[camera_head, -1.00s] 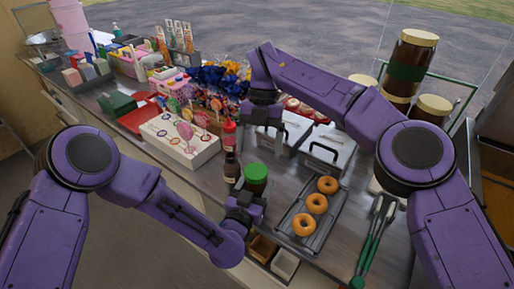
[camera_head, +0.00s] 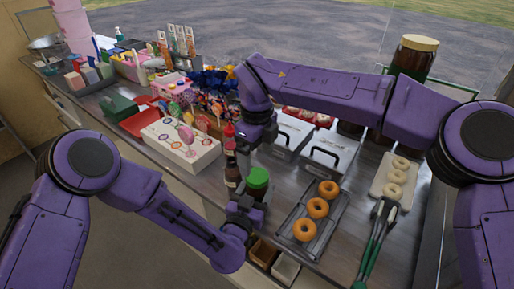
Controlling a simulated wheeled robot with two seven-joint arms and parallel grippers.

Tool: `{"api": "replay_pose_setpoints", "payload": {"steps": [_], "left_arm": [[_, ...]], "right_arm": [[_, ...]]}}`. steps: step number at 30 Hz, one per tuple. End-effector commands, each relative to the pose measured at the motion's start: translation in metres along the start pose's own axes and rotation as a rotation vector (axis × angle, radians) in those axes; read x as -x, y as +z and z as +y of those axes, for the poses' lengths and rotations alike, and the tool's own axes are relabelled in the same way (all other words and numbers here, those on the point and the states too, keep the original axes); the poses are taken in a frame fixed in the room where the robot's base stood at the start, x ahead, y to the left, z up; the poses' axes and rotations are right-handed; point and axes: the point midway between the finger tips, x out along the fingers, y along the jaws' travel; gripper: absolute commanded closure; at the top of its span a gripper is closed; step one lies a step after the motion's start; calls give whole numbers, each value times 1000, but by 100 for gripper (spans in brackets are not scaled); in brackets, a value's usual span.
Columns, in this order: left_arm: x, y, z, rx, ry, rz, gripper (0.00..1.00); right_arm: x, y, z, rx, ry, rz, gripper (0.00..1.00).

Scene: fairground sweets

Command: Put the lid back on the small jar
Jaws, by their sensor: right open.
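A small dark jar with a green top (camera_head: 258,178) stands near the front edge of the counter, left of the donut tray. The green top appears to sit on the jar; I cannot tell whether it is fastened. My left gripper (camera_head: 243,208) is low at the jar's near side; its fingers are too dark and small to tell if they touch or hold it. My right gripper (camera_head: 254,142) is open, pointing down, above and behind the jar, close to the bottles. I see nothing between its fingers.
A dark bottle (camera_head: 232,172) and a red-capped bottle stand left of the jar. A tray (camera_head: 296,243) of donuts lies to the right, with tongs (camera_head: 372,240) beyond. Metal lidded containers (camera_head: 328,150) stand behind. A lollipop box (camera_head: 182,150) is at left.

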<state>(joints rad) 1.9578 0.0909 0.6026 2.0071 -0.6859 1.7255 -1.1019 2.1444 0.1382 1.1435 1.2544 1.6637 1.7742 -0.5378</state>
Motion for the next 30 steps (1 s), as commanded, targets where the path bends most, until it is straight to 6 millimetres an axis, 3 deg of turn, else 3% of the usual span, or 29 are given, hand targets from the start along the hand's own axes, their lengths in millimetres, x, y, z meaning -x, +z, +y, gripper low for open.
{"api": "replay_pose_setpoints", "payload": {"steps": [6, 10, 22, 27, 30], "left_arm": [[0, -1, 0, 0, 0, 1, 100], [0, -1, 0, 0, 0, 1, 100], [0, 0, 0, 0, 0, 1, 100], [0, 0, 0, 0, 0, 1, 100], [0, 0, 0, 0, 0, 1, 100]], "right_arm": [[-39, -1, 0, -1, 3, 1, 12], [-54, 0, 0, -2, 2, 1, 12], [-63, 0, 0, -3, 1, -1, 12], [-62, 0, 0, -3, 1, -1, 68], [-62, 0, 0, -3, 0, -1, 70]]}}
